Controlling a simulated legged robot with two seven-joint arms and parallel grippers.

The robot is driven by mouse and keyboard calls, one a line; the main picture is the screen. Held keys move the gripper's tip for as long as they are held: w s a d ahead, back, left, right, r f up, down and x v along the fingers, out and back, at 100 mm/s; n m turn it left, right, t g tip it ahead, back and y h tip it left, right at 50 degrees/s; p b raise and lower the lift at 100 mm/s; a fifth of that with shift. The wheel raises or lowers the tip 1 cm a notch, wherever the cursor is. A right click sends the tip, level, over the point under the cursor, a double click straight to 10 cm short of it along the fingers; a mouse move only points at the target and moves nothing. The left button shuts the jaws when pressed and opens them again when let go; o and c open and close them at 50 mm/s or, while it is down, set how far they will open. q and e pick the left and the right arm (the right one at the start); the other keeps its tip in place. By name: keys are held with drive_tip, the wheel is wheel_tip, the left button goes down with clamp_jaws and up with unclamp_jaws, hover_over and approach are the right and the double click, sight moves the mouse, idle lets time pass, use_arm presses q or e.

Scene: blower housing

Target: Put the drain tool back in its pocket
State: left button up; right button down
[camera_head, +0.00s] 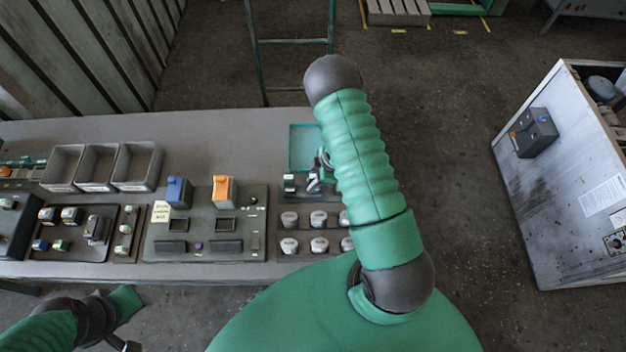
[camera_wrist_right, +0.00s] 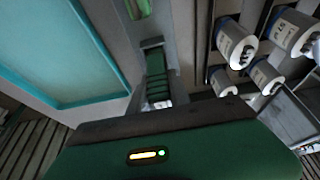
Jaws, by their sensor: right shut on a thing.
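My right gripper (camera_head: 318,180) is at the right part of the bench, just below the teal-rimmed tray (camera_head: 302,147), partly hidden by my right arm. In the right wrist view its ribbed finger (camera_wrist_right: 157,82) shows between the teal rim and the white cylinders. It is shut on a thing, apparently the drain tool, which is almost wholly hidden. I cannot make out its shape or its pocket. My left gripper (camera_head: 125,345) is at the bottom left edge, below the bench front, cut off; its jaws are not clear.
Several white-capped cylinders (camera_head: 290,219) stand in rows near the right gripper. A panel with a blue block (camera_head: 178,191) and an orange block (camera_head: 223,189) is to the left. Grey bins (camera_head: 137,166) stand at the back left. A grey cabinet (camera_head: 560,200) stands apart at right.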

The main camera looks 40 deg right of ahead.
drive_tip(key=shift+f, duration=0.15)
drive_tip(key=c, duration=1.1)
unclamp_jaws()
drive_tip(key=v, duration=1.6)
drive_tip(key=shift+s+d+r+b, duration=0.1)
drive_tip(key=shift+d+r+b, duration=0.05)
drive_tip(key=shift+r+b, duration=0.25)
